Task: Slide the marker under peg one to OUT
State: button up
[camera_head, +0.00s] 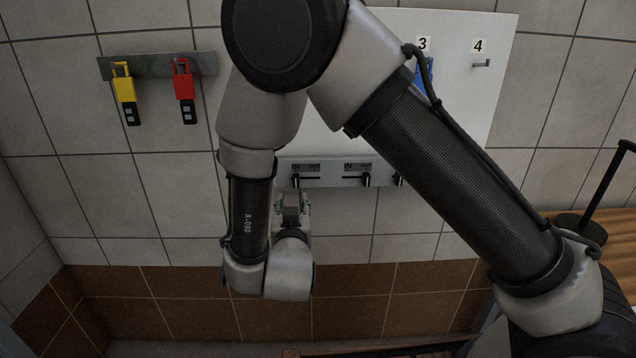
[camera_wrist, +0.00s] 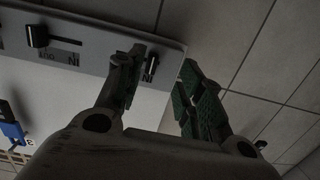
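A grey marker strip (camera_head: 334,181) is fixed below the white board. Its leftmost black marker (camera_head: 296,181) stands under the IN label. In the wrist view this marker (camera_wrist: 151,68) shows between my fingers, nearer the left one; I cannot tell whether they touch. My gripper (camera_head: 292,204) is just below that marker in the head view. In the wrist view my gripper (camera_wrist: 160,75) is open, with green pads and nothing held. Pegs one and two are hidden behind my arm.
A second marker (camera_head: 366,180) stands under OUT; a third (camera_head: 398,180) is partly covered by my arm. Peg 4 (camera_head: 482,64) is bare. Yellow (camera_head: 124,88) and red (camera_head: 184,85) padlocks hang on a rail at left.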

aim_at(296, 179)
jog(key=shift+t+h, duration=0.3)
jog(key=shift+t, duration=0.3)
jog(key=w, duration=0.2)
jog(key=w+r, duration=0.1)
jog(key=w, duration=0.2)
jog(key=w+d+r, duration=0.1)
jog(key=w, duration=0.2)
jog(key=shift+r, duration=0.25)
jog(key=shift+a, duration=0.1)
jog(key=shift+c, duration=0.3)
grip_shut()
